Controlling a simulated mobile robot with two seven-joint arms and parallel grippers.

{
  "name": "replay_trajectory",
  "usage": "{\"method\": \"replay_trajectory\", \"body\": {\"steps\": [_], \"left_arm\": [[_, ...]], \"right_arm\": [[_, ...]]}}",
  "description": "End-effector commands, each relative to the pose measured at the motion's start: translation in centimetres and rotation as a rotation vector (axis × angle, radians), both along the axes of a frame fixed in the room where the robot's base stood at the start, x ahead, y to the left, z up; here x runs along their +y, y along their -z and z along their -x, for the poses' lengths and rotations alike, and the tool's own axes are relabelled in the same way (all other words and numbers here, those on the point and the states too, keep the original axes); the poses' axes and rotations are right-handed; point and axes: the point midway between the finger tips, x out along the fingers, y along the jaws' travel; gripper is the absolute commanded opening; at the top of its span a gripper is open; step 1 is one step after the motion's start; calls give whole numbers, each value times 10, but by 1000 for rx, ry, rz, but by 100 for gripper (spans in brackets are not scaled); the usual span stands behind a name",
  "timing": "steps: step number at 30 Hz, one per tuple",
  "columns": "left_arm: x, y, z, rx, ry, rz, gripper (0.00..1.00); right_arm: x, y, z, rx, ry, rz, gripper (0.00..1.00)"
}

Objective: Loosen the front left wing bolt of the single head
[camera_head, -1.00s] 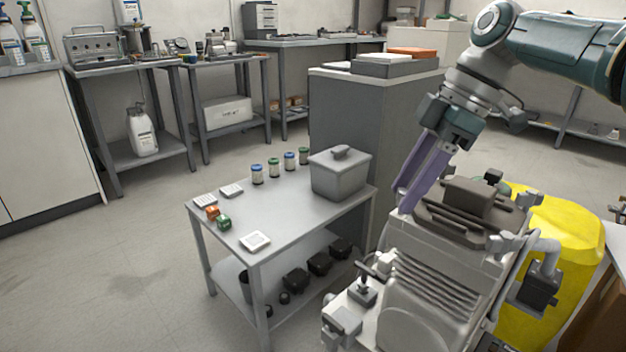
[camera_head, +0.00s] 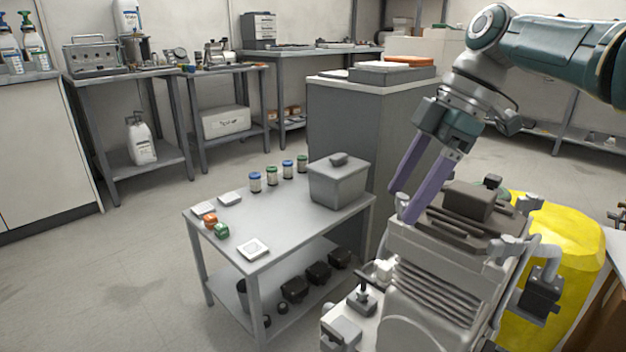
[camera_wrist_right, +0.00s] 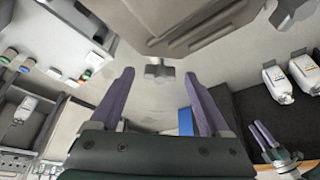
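My right gripper (camera_head: 403,205) is open and empty, its two purple fingers pointing down at the left edge of the compressor's head (camera_head: 467,200), a brown-grey block on top of the grey machine. In the right wrist view, a small grey winged bolt (camera_wrist_right: 160,71) shows in the gap between the fingertips of the right gripper (camera_wrist_right: 159,74), under the edge of the head (camera_wrist_right: 190,20). I cannot tell whether the fingers touch it.
A yellow tank (camera_head: 560,235) stands right of the machine. A grey table (camera_head: 280,215) with a lidded bin (camera_head: 338,182), jars and small boxes stands to the left. A tall grey cabinet (camera_head: 345,130) is behind. Floor at the left is clear.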

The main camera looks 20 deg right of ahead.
Motion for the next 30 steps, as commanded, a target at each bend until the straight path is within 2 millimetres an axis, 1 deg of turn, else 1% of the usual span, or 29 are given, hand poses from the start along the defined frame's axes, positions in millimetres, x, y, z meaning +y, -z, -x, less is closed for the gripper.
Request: {"method": "replay_trajectory", "body": {"steps": [5, 8, 11, 18, 21, 25, 30], "left_arm": [[-1, 0, 0, 1, -2, 4, 50], [-2, -4, 0, 0, -4, 7, 50], [-2, -12, 0, 0, -5, 9, 50], [-3, -26, 0, -1, -6, 10, 50], [-3, -29, 0, -1, -6, 10, 50], [-2, -31, 0, -1, -6, 10, 50], [-2, -31, 0, 0, -4, 7, 50]], "right_arm": [[0, -1, 0, -1, 0, -1, 80], [-3, -8, 0, -2, 2, 0, 80], [-8, -23, 2, -4, 2, 0, 80], [-26, -69, 9, -3, 2, 1, 80], [-31, -81, 11, -3, 1, 1, 80], [-35, -91, 13, -2, 2, 0, 80], [-35, -92, 14, 0, 0, -1, 80]]}}
